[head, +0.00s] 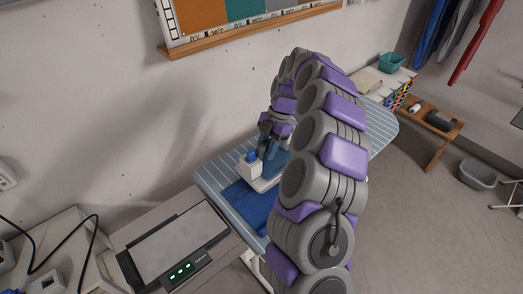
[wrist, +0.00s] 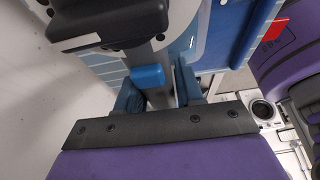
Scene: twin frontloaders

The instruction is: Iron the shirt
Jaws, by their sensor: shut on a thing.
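A blue shirt (head: 252,204) lies flat on the striped ironing board (head: 208,180). An iron with a white body and blue parts (head: 250,172) is over the shirt. In the head view I cannot tell whether its soleplate touches the cloth. My gripper (head: 268,150) is at the iron, partly hidden by my arm. In the wrist view the iron's grey handle with a blue button (wrist: 147,77) is between the blue fingers of my gripper (wrist: 158,92), which is shut on it. My arm hides the board's middle and part of the shirt.
A flat grey device with green lights (head: 180,240) is at the near left, beside a white table with a black cable (head: 60,240). A teal basket (head: 391,63), wooden bench (head: 435,128) and grey bin (head: 477,174) stand right. The wall is behind the board; open floor lies right.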

